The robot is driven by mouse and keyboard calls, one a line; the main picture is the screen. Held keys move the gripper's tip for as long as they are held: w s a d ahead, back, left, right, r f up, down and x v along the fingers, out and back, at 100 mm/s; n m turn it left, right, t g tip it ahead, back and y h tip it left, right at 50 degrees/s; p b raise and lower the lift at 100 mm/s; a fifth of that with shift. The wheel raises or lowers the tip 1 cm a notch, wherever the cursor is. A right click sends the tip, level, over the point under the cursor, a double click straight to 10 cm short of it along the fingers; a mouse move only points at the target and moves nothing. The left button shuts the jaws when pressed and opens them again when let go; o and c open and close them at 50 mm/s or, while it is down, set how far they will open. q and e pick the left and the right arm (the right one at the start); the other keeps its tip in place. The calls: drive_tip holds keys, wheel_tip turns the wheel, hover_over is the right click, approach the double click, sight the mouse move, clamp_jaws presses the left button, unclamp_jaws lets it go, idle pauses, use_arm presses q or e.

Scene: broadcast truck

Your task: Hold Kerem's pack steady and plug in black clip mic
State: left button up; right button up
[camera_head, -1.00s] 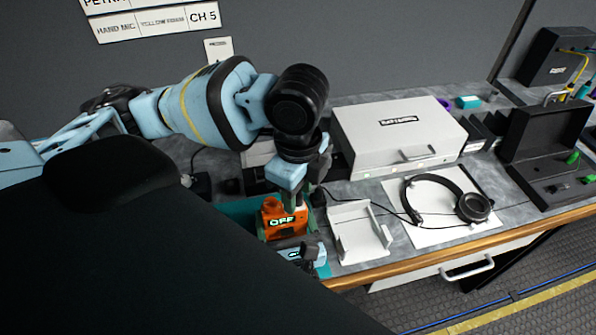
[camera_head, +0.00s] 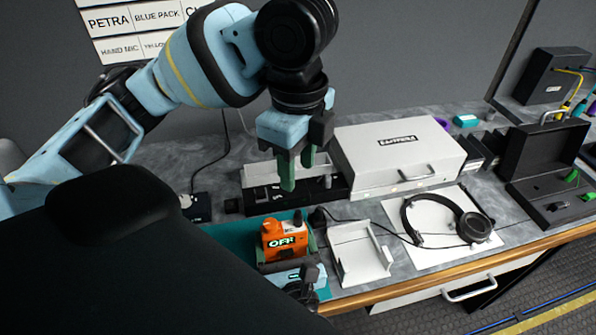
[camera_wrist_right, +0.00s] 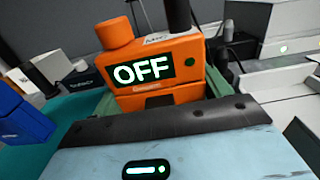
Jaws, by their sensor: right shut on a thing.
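The orange pack (camera_head: 283,242), its screen reading OFF, stands upright on a teal mat (camera_head: 226,240). It fills the middle of the right wrist view (camera_wrist_right: 155,72), with an orange knob and a black post (camera_wrist_right: 178,16) on top, beside lettering that looks like MIC. I cannot tell if this post is a plug or an antenna. My right gripper (camera_wrist_right: 155,97) is shut on the pack, one finger at each side. My left gripper (camera_head: 298,168) hangs above and behind the pack, fingers apart and empty. I cannot make out a black clip mic for sure.
A white case (camera_head: 398,158) stands behind, with a black tray (camera_head: 262,203) left of it. A white holder (camera_head: 358,252) is right of the pack. Headphones (camera_head: 472,226) lie on a white sheet, their cable running toward the pack. An open black box (camera_head: 545,160) is at the right.

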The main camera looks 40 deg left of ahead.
idle(0.6)
drive_tip(key=o, duration=1.1)
drive_tip(key=shift+o, duration=0.2)
drive_tip(key=v, duration=1.2)
